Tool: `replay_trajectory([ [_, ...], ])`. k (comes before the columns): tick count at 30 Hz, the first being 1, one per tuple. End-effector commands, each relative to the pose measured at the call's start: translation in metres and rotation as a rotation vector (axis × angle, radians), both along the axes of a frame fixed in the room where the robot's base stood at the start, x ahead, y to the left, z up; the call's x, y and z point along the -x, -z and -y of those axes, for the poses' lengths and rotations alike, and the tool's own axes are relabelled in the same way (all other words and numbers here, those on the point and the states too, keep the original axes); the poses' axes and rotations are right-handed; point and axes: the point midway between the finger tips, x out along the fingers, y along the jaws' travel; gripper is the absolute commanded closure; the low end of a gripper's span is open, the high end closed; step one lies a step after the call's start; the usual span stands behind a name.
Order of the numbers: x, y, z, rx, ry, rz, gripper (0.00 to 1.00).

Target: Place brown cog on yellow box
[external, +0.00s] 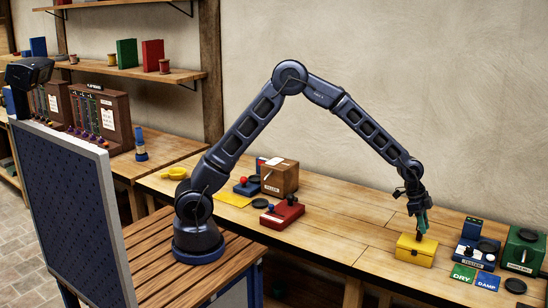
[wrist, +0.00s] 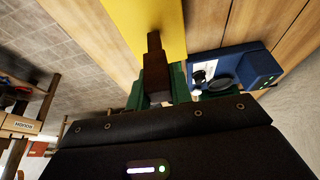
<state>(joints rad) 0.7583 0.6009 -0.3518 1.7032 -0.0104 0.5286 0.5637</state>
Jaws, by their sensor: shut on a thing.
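The yellow box (external: 425,253) stands near the front edge of the long wooden table, and its yellow surface (wrist: 133,18) fills the top middle of the wrist view. My gripper (external: 421,222) points down just above the box. Its green fingers are shut on a dark brown piece (wrist: 155,72), which looks like the brown cog seen edge-on. The piece sticks out past the fingertips toward the yellow surface. I cannot tell whether it touches the box. In the external view the piece is mostly hidden by the fingers.
A blue unit (external: 476,251) with black round parts stands right of the box, also in the wrist view (wrist: 232,70). A green box (external: 523,249) is farther right. DRY (external: 463,273) and DAMP (external: 488,281) cards lie in front. A red unit (external: 279,215) and brown box (external: 280,178) stand left.

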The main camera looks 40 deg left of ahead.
Motion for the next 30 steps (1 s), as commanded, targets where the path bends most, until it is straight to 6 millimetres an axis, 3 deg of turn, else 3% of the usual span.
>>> replay_trajectory([
  [13, 0.000, 0.010, 0.000, 0.000, 0.000, 0.000, 1.00],
  [14, 0.000, 0.010, 0.000, 0.000, 0.000, 0.000, 0.77],
  [17, 0.000, 0.009, 0.000, 0.000, 0.000, 0.000, 0.57],
  [30, -0.001, 0.000, -0.003, 0.002, 0.000, 0.001, 0.57],
])
